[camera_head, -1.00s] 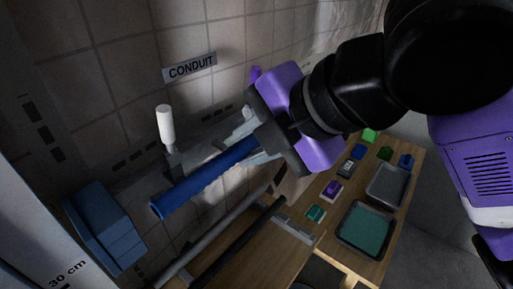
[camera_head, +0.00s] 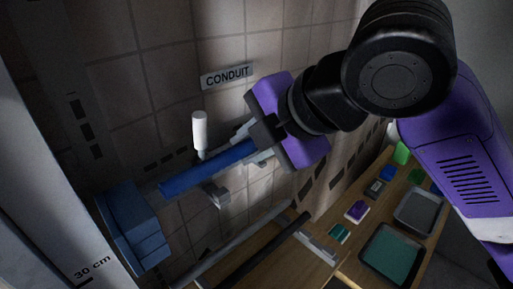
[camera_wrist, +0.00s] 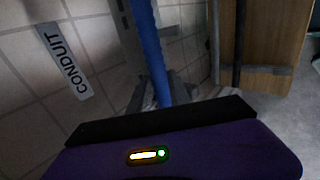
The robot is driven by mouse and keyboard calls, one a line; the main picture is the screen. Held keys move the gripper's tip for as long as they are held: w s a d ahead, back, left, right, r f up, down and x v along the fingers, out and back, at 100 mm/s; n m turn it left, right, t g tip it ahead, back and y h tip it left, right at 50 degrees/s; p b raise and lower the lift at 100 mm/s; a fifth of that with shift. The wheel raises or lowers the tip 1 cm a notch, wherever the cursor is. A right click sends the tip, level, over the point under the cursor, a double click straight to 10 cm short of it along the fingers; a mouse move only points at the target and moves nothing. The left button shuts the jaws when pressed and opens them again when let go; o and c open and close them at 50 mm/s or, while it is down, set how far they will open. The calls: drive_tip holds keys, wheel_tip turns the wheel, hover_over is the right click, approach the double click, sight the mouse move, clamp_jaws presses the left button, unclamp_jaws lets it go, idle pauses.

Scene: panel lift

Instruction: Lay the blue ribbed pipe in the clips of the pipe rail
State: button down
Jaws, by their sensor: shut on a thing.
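The blue ribbed pipe (camera_head: 207,170) runs slantwise across the head view, its free end low at the left near a blue block. My gripper (camera_head: 262,146) is shut on the pipe's upper right end. In the wrist view the pipe (camera_wrist: 148,45) runs away from between the fingers (camera_wrist: 158,97). The grey pipe rail on the wall is mostly hidden behind the pipe and gripper. A grey clip bracket (camera_head: 216,195) shows just below the pipe. I cannot tell whether the pipe touches or sits in any clip.
A white-handled upright (camera_head: 200,131) stands just behind the pipe. A CONDUIT label (camera_head: 226,76) is on the tiled wall above. A stepped blue block (camera_head: 135,228) is at the left. Below, a wooden bench holds grey and dark bars, small coloured parts and trays (camera_head: 392,252).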

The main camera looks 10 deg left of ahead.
drive_tip(key=shift+b+x, duration=0.45)
drive_tip(key=shift+x, duration=0.7)
drive_tip(key=shift+f+b, duration=1)
drive_tip(key=shift+f, duration=0.65)
drive_tip(key=c, duration=1.1)
unclamp_jaws()
drive_tip(key=shift+c, duration=0.2)
